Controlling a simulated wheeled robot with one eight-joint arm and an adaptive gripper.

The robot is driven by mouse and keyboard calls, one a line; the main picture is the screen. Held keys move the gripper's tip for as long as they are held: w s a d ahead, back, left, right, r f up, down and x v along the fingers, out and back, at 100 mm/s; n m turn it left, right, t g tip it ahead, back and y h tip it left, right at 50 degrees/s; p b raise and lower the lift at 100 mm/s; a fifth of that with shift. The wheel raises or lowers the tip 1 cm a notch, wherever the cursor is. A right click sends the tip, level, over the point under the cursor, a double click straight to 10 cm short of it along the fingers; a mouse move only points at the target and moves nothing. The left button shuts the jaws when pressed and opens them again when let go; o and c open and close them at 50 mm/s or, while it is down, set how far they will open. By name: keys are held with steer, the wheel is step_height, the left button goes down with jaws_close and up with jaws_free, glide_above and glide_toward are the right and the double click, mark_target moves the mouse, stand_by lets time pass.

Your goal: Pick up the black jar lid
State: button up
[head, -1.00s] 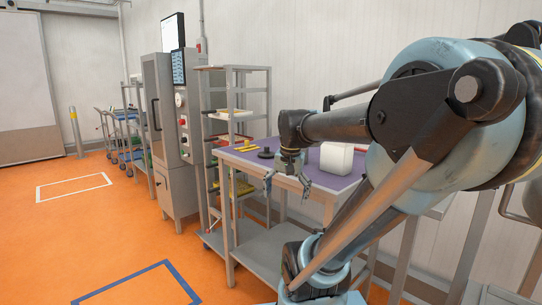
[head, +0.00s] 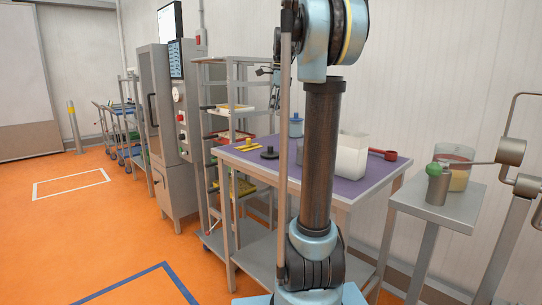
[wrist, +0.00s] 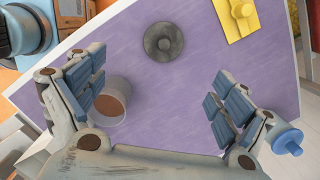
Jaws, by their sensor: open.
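In the head view the lid (head: 269,153) sits near the table's left part, beside a yellow piece. My gripper (wrist: 155,82) is open and empty above the table, its fingers spread wide.
A yellow piece with a knob (wrist: 241,12) lies close to the lid. A round container with brown inside (wrist: 113,101) stands partly behind the left finger. A blue knobbed item (wrist: 288,139) shows by the right finger. A white box (head: 353,156) and red scoop (head: 384,154) are on the right.

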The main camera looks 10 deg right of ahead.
mark_target(270, 149)
steer(key=f, duration=0.5)
steer(key=w+a+f, duration=0.1)
steer(key=f, duration=1.1)
steer(key=shift+w+a, duration=0.25)
steer(key=c, duration=1)
